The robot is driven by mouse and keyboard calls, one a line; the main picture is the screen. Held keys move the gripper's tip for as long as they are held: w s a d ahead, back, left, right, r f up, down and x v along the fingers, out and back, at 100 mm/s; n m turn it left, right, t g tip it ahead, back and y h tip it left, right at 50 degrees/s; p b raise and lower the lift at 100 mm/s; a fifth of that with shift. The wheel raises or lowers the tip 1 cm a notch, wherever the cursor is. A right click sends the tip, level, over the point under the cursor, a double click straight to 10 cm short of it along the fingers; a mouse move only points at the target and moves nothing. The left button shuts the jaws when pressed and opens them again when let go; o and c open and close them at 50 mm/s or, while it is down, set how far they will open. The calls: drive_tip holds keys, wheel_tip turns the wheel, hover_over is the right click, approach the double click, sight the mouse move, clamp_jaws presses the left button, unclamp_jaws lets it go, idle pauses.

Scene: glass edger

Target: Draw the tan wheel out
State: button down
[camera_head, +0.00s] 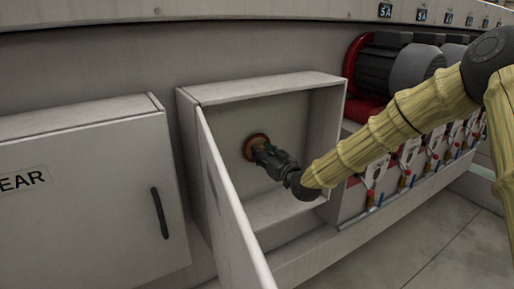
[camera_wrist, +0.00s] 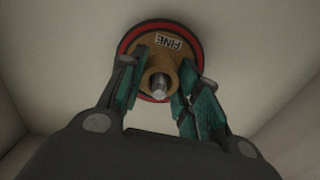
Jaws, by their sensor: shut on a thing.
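The tan wheel (camera_head: 256,143) is at the back wall inside the open cabinet (camera_head: 325,135). It also shows in the wrist view (camera_wrist: 184,46), with a red rim, a "FINE" label and a metal spindle end (camera_wrist: 159,86) at its centre. My gripper (camera_head: 262,153) reaches into the cabinet and covers part of the wheel in the head view. In the wrist view my gripper's fingers (camera_wrist: 160,80) are on either side of the wheel's tan hub, shut on it. The back of the wheel is hidden.
The cabinet's door (camera_head: 232,215) stands open at the left front. A closed cabinet (camera_head: 80,195) with a dark handle (camera_head: 159,213) is to the left. A red and grey motor (camera_head: 385,70) and several hose fittings are to the right. Open floor (camera_head: 425,245) lies at the lower right.

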drive_tip(key=shift+s+d, duration=0.35)
drive_tip(key=shift+s, duration=0.1)
idle(0.6)
drive_tip(key=b+v, duration=0.1)
drive_tip(key=v, duration=0.7)
idle(1.5)
drive_tip(key=shift+s+d, duration=0.1)
drive_tip(key=shift+s, duration=0.05)
drive_tip(key=b+v, duration=0.1)
drive_tip(key=v, duration=0.9)
idle(0.7)
